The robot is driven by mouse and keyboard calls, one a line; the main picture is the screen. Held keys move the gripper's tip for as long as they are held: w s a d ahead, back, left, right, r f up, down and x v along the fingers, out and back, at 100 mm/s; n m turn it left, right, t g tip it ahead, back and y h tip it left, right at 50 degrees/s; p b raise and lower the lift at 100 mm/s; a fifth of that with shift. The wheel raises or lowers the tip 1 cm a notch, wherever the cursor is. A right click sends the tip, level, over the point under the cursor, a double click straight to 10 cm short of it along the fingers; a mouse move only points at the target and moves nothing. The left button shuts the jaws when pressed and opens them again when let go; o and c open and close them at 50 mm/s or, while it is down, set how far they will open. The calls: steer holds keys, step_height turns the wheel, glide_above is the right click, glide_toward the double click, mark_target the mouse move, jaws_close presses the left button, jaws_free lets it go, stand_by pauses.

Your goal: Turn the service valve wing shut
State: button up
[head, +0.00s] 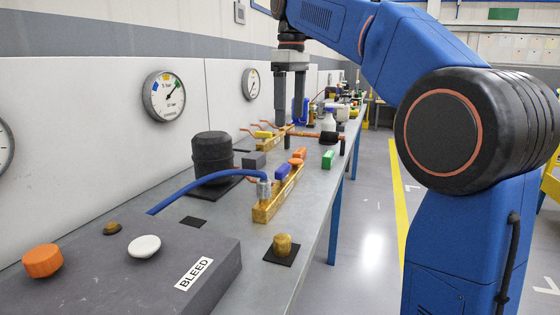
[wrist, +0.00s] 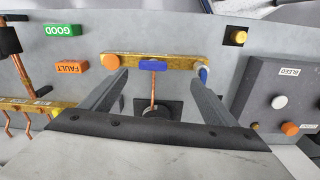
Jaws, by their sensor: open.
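A brass valve bar (head: 265,208) lies on the bench and crosses the upper middle of the wrist view (wrist: 180,60). A blue wing (head: 282,172) sits on it, lengthwise along the bar in the wrist view (wrist: 153,66). An orange round knob (wrist: 111,61) is at one end, and a blue hose fitting (head: 264,190) at the other. No label shows which part is the service valve wing. My gripper (head: 289,120) is open and empty, pointing down above the bench. In the wrist view its fingers (wrist: 158,76) are spread either side of the blue wing, apart from it.
A black compressor (head: 212,155) stands behind the bar. A grey BLEED box (head: 130,260) with orange and white knobs is at the near end. A brass cap (head: 283,245) sits on a black pad. Green GOOD (wrist: 61,30) and orange FAULT (wrist: 71,68) blocks lie beyond the orange knob.

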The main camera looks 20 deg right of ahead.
mark_target(283, 167)
steer(key=shift+n, duration=0.4)
steer(key=w+f, duration=0.1)
steer(key=f, duration=0.4)
steer(key=w+f, duration=0.1)
steer(key=f, duration=0.4)
steer(key=w+a+f, duration=0.1)
steer(key=f, duration=0.5)
steer(key=shift+w, duration=0.25)
steer(key=c, duration=1.1)
